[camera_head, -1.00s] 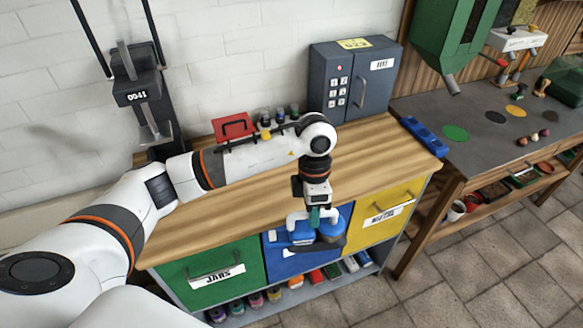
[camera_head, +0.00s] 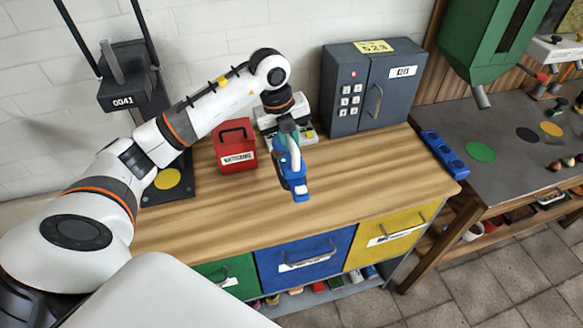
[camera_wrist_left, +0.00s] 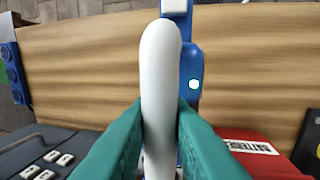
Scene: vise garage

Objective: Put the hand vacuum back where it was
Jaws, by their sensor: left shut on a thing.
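The hand vacuum (camera_head: 292,172) is blue with a white handle. My left gripper (camera_head: 288,126) is shut on that handle and holds the vacuum over the wooden worktop (camera_head: 370,180), in front of the keypad cabinet and right of the red box. In the left wrist view the teal fingers (camera_wrist_left: 160,115) press on both sides of the white handle (camera_wrist_left: 160,65), with part of the blue body (camera_wrist_left: 189,75) behind it. Whether the vacuum touches the worktop is hard to tell. My right gripper is not in view.
A red battery box (camera_head: 236,150) stands just left of the vacuum. A grey keypad cabinet (camera_head: 345,110) stands behind on the right. A blue block with round recesses (camera_head: 443,153) lies at the worktop's right edge. The front and right of the worktop are clear.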

